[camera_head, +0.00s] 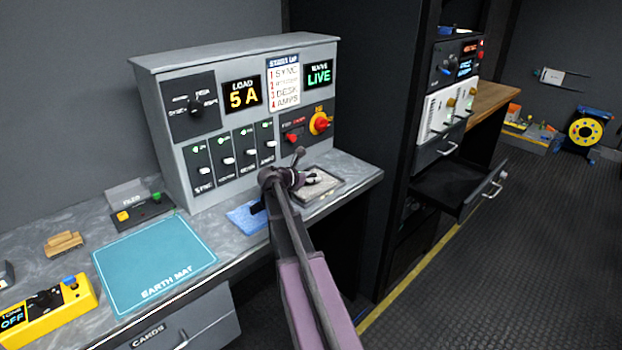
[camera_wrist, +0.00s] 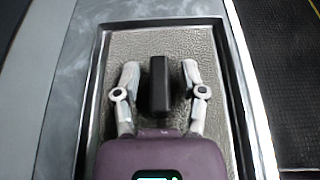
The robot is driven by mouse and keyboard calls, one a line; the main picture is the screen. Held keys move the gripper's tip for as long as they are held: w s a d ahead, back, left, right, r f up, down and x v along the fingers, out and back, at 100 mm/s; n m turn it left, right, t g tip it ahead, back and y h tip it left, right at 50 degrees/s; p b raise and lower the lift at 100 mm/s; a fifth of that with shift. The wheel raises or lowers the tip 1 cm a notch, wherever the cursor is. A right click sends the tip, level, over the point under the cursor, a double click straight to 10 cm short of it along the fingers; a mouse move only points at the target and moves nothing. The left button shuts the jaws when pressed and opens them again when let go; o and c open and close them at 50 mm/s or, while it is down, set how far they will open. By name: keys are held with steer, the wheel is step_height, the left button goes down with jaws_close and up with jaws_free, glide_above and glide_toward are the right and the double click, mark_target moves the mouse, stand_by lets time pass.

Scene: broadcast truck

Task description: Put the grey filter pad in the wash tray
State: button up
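The tray with a thin metal rim and a pale, rough-looking floor (camera_head: 341,186) lies at the right end of the counter; I take it for the wash tray. It fills much of the wrist view, where its right rim shows (camera_wrist: 243,75). A dark grey, nearly black block (camera_wrist: 159,85) is between my fingers over the tray floor; it may be the filter pad. My gripper (camera_wrist: 160,82) is over the tray, with a narrow gap visible on each side of the block, so the fingers look open around it. Whether the block rests on the floor is unclear.
A control panel (camera_head: 232,121) stands behind the tray. A blue cloth (camera_head: 247,217) lies left of it. Farther left are a teal earth mat (camera_head: 155,262), a yellow tone box (camera_head: 47,311) and a tan block (camera_head: 64,243). An open drawer (camera_head: 455,187) juts out at right.

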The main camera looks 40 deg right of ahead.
steer(key=shift+r, duration=0.1)
stand_by(0.3)
steer(key=shift+s+a+r+p, duration=0.1)
steer(key=shift+a+r+p, duration=0.2)
steer(key=shift+a+p, duration=0.15)
steer(key=p+v, duration=0.4)
steer(key=v, duration=0.7)
